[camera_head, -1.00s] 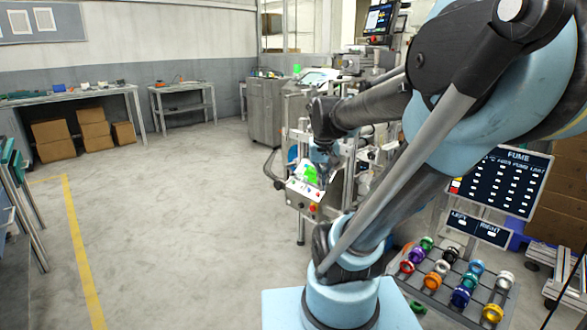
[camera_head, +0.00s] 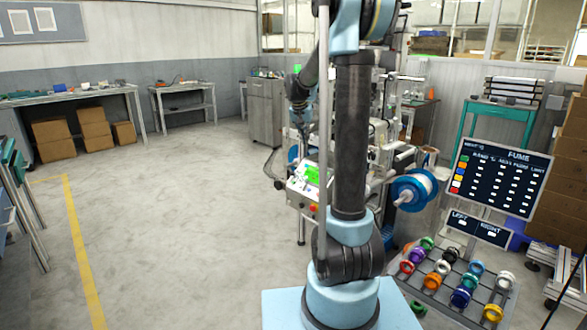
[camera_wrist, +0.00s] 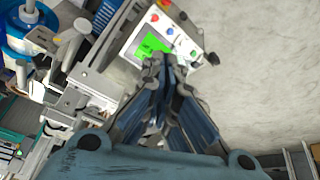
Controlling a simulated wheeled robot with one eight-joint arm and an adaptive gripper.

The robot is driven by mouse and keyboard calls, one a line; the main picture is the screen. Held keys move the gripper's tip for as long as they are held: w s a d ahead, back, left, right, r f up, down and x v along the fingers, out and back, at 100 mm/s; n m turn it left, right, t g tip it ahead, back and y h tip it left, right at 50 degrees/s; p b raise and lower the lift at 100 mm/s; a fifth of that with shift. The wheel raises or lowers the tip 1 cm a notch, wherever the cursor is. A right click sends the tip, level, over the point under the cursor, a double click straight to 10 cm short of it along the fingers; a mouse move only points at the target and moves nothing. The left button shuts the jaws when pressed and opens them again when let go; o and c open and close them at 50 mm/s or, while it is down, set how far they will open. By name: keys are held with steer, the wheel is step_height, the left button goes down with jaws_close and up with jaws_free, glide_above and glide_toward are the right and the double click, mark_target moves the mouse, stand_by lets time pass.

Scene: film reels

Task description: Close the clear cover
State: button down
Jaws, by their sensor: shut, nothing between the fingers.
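The machine stands behind my arm in the head view, with its control panel (camera_head: 303,190) and green screen (camera_head: 312,174) facing forward. I cannot make out the clear cover in either view; my arm hides part of the machine. In the wrist view my gripper (camera_wrist: 165,62) is shut and empty, its fingertips together. They overlap the lower edge of the panel's green screen (camera_wrist: 153,45) in the picture; I cannot tell whether they touch anything.
A blue-flanged reel (camera_head: 412,188) sits on the machine's right side. A rack of small coloured spools (camera_head: 455,275) and the FUME board (camera_head: 502,180) stand at right. A grey cabinet (camera_head: 267,112) stands behind the machine.

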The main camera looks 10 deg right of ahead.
steer(key=w+a+f+m, duration=0.1)
steer(key=w+f, duration=0.2)
steer(key=w, duration=0.4)
steer(key=w+f+m, duration=0.1)
steer(key=w+f, duration=0.1)
steer(key=w, duration=0.5)
steer(key=t+h, duration=0.1)
glide_above(298, 176)
steer(key=w+a, duration=0.1)
steer(key=a, duration=0.2)
step_height(298, 176, down, 8)
steer(key=shift+m, duration=0.4)
steer(key=x, duration=0.9)
steer(key=shift+w, duration=0.15)
steer(key=shift+s+a+f, duration=0.2)
steer(key=shift+s+f, duration=0.1)
steer(key=shift+f, duration=0.3)
steer(key=shift+s+a+f, duration=0.25)
steer(key=shift+s+f, duration=0.1)
steer(key=shift+f, duration=0.3)
steer(key=shift+s+a+f, duration=0.3)
steer(key=shift+s+f, duration=0.1)
steer(key=shift+f, duration=0.1)
steer(key=s+a+f, duration=0.2)
steer(key=f, duration=0.1)
steer(key=shift+a+f, duration=0.1)
steer(key=shift+a, duration=0.25)
